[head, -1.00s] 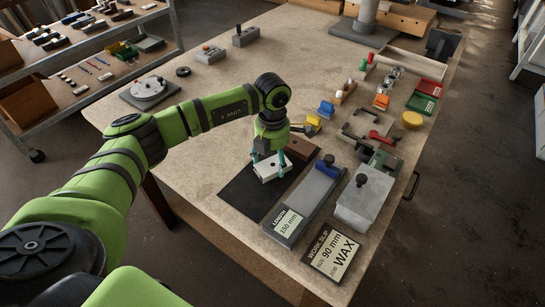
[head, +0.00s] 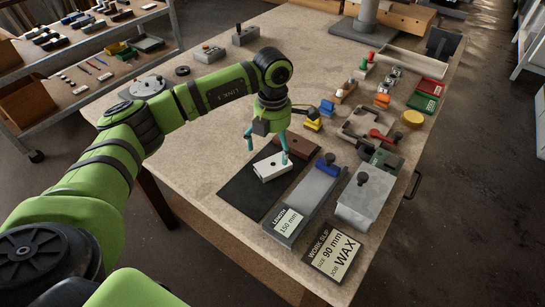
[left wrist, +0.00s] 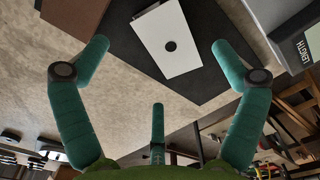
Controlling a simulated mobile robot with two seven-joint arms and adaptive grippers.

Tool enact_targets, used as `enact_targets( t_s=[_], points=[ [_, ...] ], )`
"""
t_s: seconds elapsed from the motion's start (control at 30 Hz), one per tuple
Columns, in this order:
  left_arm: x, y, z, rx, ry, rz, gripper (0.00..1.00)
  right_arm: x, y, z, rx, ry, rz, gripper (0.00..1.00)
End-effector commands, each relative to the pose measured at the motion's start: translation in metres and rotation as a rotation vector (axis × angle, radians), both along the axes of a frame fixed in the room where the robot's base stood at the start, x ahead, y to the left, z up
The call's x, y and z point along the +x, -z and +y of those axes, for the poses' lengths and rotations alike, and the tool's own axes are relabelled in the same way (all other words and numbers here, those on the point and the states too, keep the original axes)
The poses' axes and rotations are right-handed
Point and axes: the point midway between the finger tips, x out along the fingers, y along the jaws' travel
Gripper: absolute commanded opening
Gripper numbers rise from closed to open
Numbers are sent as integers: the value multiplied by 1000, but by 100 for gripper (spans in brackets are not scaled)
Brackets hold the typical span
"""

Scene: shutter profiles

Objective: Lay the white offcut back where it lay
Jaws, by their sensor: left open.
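The white offcut (head: 271,167) lies on the dark mat (head: 240,194), near the mat's far edge, beside a brown block (head: 293,146). In the left wrist view the offcut (left wrist: 166,40) is a white piece with a dark round spot, lying on the dark mat (left wrist: 222,62). My left gripper (head: 268,150) is open and empty just above the offcut, its teal fingers spread. The left wrist view shows the fingers (left wrist: 158,62) apart, with the offcut ahead between them and clear of both. My right gripper is in neither view.
A grey length gauge (head: 306,200) labelled 150 mm lies right of the mat. Blue and yellow pieces stand behind the gripper. The table's left middle (head: 205,150) is clear.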

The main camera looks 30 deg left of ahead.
Motion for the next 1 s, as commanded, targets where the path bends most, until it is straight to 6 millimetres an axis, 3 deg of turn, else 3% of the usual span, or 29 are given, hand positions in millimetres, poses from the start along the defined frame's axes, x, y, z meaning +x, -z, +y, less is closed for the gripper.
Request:
enact_targets(
  t_s=[0.2,0.4,1.0],
  points=[
    [1,-44,1,1,0,-4,96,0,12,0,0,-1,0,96],
    [0,-67,0,1,-1,-1,96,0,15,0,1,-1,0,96],
    [0,-71,1,1,-1,1,96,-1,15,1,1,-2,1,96]
  ],
)
